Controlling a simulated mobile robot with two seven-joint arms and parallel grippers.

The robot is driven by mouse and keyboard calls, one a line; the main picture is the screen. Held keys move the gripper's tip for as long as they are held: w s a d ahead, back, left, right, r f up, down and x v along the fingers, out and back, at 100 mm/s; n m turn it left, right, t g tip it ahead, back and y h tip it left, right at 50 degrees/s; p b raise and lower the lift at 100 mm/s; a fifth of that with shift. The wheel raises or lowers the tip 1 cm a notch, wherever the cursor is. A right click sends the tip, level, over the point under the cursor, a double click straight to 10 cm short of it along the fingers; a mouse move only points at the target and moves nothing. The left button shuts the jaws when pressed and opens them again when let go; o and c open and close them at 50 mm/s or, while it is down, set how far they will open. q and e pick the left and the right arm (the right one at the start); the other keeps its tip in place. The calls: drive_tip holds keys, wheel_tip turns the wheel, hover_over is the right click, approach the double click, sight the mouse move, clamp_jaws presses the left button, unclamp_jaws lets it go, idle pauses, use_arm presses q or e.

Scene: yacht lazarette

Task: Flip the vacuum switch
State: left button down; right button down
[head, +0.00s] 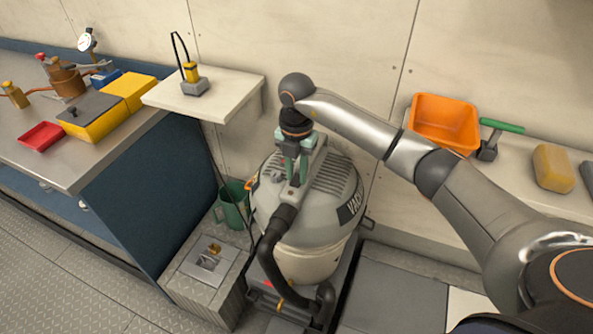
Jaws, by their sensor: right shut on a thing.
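The vacuum (318,230) is a grey, rounded canister with a ribbed top and a dark label on its right side. It stands on the floor in the middle of the view. My right gripper (293,172) comes down from above onto the top of the vacuum, with its greenish fingers pointing down. It is shut on a small part there, which the fingers mostly hide. I cannot make out the switch or which way it is set. My left gripper is not in view.
A black hose (272,250) curves down the vacuum's front. A green bucket (232,205) stands close at its left, near a grey box (208,258). A small wall shelf (225,88) juts out above left. An orange bin (445,122) sits on the right ledge.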

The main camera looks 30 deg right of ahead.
drive_tip(key=shift+w+d+g+y, duration=0.15)
drive_tip(key=shift+g+y, duration=0.35)
drive_tip(key=c, duration=0.7)
unclamp_jaws()
drive_tip(key=shift+r, duration=0.15)
drive_tip(key=r, duration=0.8)
drive_tip(key=w+d+r, duration=0.1)
drive_tip(key=r, duration=0.3)
drive_tip(key=shift+d+r, duration=0.1)
